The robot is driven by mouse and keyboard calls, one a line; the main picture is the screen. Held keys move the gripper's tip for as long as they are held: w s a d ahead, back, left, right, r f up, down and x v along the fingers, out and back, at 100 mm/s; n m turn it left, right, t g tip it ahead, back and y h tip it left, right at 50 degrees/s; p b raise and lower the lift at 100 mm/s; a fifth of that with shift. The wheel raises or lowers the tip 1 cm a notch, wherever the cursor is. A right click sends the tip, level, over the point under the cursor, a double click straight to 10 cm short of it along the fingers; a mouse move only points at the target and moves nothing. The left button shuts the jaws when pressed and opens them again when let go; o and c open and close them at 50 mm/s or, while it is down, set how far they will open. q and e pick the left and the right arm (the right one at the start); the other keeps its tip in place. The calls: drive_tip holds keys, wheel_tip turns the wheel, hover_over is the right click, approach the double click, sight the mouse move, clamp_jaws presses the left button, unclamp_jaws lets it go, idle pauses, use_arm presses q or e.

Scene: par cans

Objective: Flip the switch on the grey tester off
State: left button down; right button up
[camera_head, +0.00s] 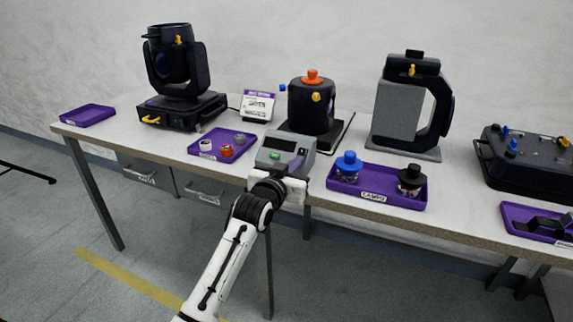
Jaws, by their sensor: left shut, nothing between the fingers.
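The grey tester (270,157) stands near the front edge of the table, left of the middle. Its sloped face has a dark display (280,145), a green patch (275,156) and a small dark part at its right side, which may be the switch (298,160). I cannot tell the switch's position. My left gripper (284,180) is shut and empty, right in front of the tester's lower face. The gripper's body hides the tester's lower front, and I cannot tell whether the fingertips touch it. My right gripper is not in view.
A purple tray (200,147) with small parts sits left of the tester. A purple lamps tray (385,201) with a blue-topped lamp (348,167) and a black-topped one (411,180) stands right. A black can with an orange knob (311,103) stands behind.

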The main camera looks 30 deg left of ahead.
use_arm(q)
drive_tip(key=shift+s+d+r+p, duration=0.15)
drive_tip(key=shift+d+r+p, duration=0.1)
drive_tip(key=shift+r+p, duration=0.35)
drive_tip(key=s+r+p, duration=0.1)
drive_tip(key=p, duration=0.1)
drive_tip(key=s+r+p, duration=0.1)
drive_tip(key=p, duration=0.1)
drive_tip(key=shift+s+r, duration=0.2)
drive_tip(key=shift+s, duration=0.1)
drive_tip(key=s+d+f, duration=0.1)
drive_tip(key=s, duration=0.9)
drive_tip(key=shift+d, duration=0.15)
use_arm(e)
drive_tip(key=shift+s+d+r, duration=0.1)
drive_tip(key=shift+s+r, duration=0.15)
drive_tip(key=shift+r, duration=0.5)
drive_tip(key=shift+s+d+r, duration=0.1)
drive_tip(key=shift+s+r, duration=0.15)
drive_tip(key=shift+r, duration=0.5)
use_arm(q)
drive_tip(key=shift+f, duration=0.1)
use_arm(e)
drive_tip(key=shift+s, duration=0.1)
